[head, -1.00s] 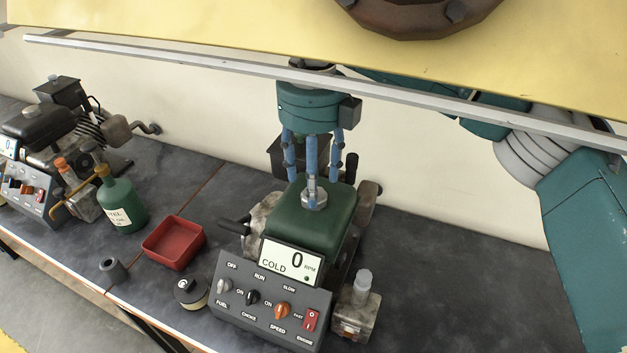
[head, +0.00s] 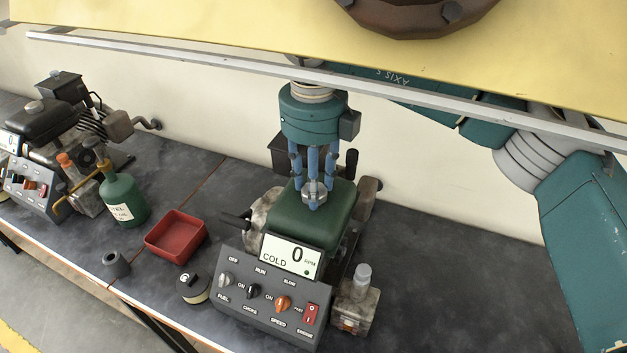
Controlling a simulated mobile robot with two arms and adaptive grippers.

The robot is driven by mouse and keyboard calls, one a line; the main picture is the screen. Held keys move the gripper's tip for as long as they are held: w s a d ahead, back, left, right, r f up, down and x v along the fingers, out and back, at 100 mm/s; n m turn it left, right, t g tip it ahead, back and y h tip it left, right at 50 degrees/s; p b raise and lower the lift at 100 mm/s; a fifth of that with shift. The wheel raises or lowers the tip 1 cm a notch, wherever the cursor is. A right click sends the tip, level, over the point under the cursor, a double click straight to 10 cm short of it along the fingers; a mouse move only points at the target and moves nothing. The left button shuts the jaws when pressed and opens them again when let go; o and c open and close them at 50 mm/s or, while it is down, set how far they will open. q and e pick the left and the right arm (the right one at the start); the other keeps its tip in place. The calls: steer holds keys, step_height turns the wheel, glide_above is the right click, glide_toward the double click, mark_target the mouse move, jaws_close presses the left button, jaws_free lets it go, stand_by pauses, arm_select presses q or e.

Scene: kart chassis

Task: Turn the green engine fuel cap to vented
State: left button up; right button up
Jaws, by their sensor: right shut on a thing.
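The green engine's tank (head: 326,226) stands in the middle of the bench behind its control panel. Its silver fuel cap (head: 313,190) sits on top of the tank. My right gripper (head: 314,185) points straight down with its blue fingers closed around the cap. The fingers hide part of the cap, and I cannot read any vent marking on it. The panel display (head: 291,257) reads 0 RPM and COLD. My left gripper does not show.
A black engine (head: 45,128) is at far left. A yellow panel with a metal rail (head: 200,60) crosses the top. The bench at right is clear.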

steer(key=shift+w+r, duration=0.15)
steer(key=n+b, duration=0.2)
steer(key=n, duration=0.1)
steer(key=shift+a, duration=0.1)
steer(key=n+b, duration=0.1)
steer(key=n, duration=0.2)
steer(key=shift+r+b, duration=0.1)
steer(key=shift+b, duration=0.2)
steer(key=n, duration=0.3)
steer(key=shift+b, duration=0.3)
steer(key=n, duration=0.4)
steer(key=shift+s+a+n+b, duration=0.1)
steer(key=shift+s+n+b, duration=0.1)
steer(key=shift+n, duration=1.05)
steer(key=shift+s+n+b, duration=0.1)
steer(key=shift+n+b, duration=0.05)
steer(key=shift+n, duration=1.1)
